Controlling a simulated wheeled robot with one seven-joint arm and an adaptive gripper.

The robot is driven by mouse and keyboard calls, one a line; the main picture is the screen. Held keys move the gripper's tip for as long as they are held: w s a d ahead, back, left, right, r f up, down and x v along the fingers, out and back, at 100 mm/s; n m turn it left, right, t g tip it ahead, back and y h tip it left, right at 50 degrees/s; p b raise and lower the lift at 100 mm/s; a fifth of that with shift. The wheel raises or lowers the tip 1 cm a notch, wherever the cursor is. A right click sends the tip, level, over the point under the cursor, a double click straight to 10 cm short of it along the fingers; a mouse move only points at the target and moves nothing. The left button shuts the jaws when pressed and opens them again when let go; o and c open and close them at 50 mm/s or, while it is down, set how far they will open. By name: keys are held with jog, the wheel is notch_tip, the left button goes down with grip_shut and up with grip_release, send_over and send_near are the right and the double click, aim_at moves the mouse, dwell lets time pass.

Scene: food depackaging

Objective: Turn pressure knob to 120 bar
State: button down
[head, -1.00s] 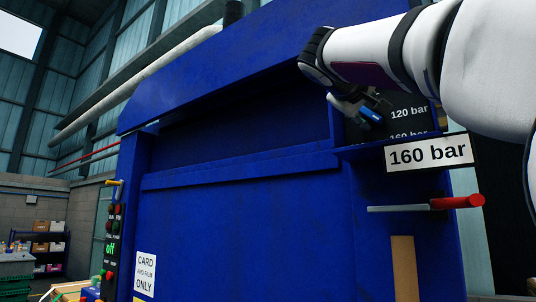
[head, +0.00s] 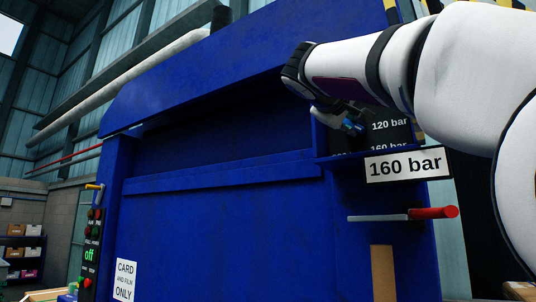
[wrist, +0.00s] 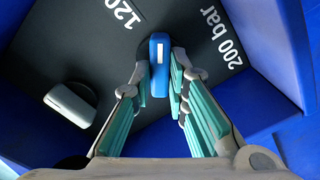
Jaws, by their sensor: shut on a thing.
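The blue knob (wrist: 160,50) with a white stripe sits on a dark panel (wrist: 110,45) in the wrist view. Its stripe points up in the picture, between the labels "120" and "200 bar". My gripper (wrist: 161,78) has one finger on each side of the knob and is shut on it. In the head view my gripper (head: 345,120) is at the panel recess at the upper right of the blue machine, and the knob (head: 352,128) is partly hidden. The sign (head: 405,165) below the recess reads "160 bar".
A grey knob (wrist: 70,104) stands left of the blue one on the same panel. Blue walls edge the recess. A red-handled lever (head: 434,212) sticks out below the sign. A control strip (head: 89,253) reading "off" is at the machine's left.

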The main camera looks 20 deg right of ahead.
jog(key=n+p, duration=0.3)
jog(key=n, duration=0.1)
jog(key=shift+n, duration=0.4)
jog(key=shift+n+p, duration=0.95)
jog(key=shift+n, duration=0.25)
jog(key=shift+w+f+n, duration=0.1)
jog(key=shift+f+n, duration=0.05)
jog(key=shift+n, duration=0.15)
jog(key=c, duration=1.6)
grip_release()
jog(key=shift+o, duration=0.2)
jog(key=v, duration=1.2)
